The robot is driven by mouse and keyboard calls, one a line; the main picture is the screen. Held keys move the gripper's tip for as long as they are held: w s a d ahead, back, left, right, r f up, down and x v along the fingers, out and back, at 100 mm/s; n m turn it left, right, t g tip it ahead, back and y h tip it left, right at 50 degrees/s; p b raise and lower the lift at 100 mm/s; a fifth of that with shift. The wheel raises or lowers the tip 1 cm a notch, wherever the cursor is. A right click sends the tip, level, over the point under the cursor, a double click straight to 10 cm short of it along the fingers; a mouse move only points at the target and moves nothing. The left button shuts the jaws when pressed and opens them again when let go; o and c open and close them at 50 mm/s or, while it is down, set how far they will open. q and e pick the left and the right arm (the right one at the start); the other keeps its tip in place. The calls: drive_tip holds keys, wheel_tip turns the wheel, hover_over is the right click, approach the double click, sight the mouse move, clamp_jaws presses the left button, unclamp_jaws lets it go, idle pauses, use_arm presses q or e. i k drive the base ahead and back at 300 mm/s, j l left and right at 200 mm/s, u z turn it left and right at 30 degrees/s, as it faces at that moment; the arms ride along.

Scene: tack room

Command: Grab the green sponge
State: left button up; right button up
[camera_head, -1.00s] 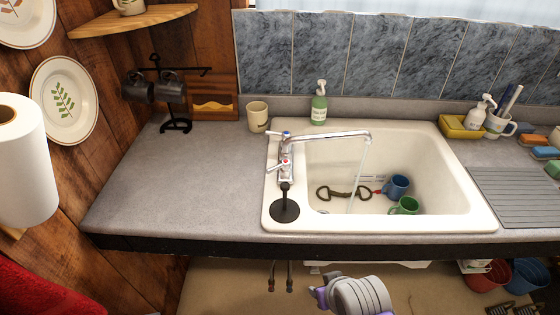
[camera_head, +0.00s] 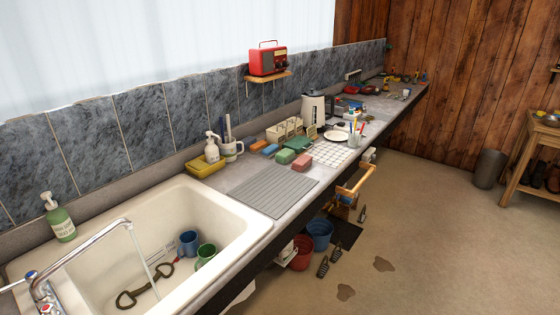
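A green sponge (camera_head: 285,156) lies on the grey counter just beyond the far end of the ribbed draining area. It sits in a row with an orange sponge (camera_head: 258,146), a blue sponge (camera_head: 270,149) and a pinkish-red sponge (camera_head: 302,162). Another green item (camera_head: 298,144) is behind it, too small to identify. Neither of my grippers is in view.
The white sink (camera_head: 190,200) holds a blue mug (camera_head: 188,243), a green mug (camera_head: 205,255) and a bit, with the tap running. A white grid rack (camera_head: 331,153) lies right of the sponges. Buckets (camera_head: 320,233) stand under the counter; the floor at right (camera_head: 430,240) is mostly clear.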

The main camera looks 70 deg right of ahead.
sight(285, 156)
drive_tip(key=z, duration=2.35)
